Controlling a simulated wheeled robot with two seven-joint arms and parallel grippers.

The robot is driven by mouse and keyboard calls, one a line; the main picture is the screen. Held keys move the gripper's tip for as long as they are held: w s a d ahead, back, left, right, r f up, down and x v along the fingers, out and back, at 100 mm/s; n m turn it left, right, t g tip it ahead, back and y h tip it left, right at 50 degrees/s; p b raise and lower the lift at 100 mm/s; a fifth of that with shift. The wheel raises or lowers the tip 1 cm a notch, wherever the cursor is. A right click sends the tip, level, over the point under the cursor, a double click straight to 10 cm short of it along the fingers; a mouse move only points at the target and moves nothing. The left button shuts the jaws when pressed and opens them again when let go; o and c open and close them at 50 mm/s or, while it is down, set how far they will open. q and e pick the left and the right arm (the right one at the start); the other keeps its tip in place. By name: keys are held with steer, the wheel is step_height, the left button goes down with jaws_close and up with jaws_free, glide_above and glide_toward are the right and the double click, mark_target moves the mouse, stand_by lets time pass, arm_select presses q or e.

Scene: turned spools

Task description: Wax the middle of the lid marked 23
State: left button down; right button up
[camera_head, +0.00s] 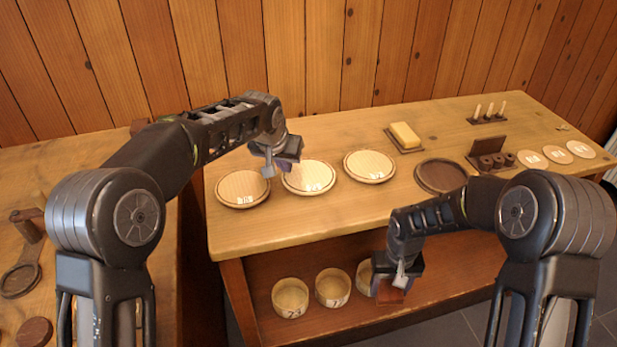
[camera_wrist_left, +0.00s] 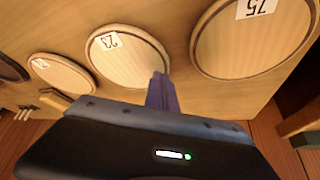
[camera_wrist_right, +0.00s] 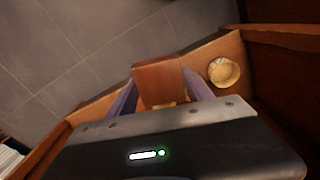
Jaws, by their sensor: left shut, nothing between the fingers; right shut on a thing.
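The lid marked 23 (camera_wrist_left: 128,60) is a pale round wooden disc with a darker rim. It is the middle of three lids on the bench, and shows in the head view (camera_head: 308,178). My left gripper (camera_head: 270,170) is shut and empty, just above the left edge of that lid; its fingertips show in the left wrist view (camera_wrist_left: 161,88) near the lid's edge. My right gripper (camera_head: 393,284) is shut on a reddish-brown block (camera_wrist_right: 158,78), low in front of the bench beside the lower shelf. A yellow block (camera_head: 404,134) lies on a dark board.
The lid marked 75 (camera_wrist_left: 255,35) lies beside it, and another lid (camera_head: 369,166) on the other side. A dark round plate (camera_head: 441,176), a dark holder (camera_head: 488,160) and several small discs (camera_head: 531,158) lie further right. Bowls (camera_head: 290,298) stand on the lower shelf.

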arm_select(q)
steer(key=shift+f, duration=0.35)
arm_select(e)
steer(key=shift+f, duration=0.2)
arm_select(q)
steer(key=shift+r, duration=0.15)
arm_select(e)
steer(key=shift+r, duration=0.1)
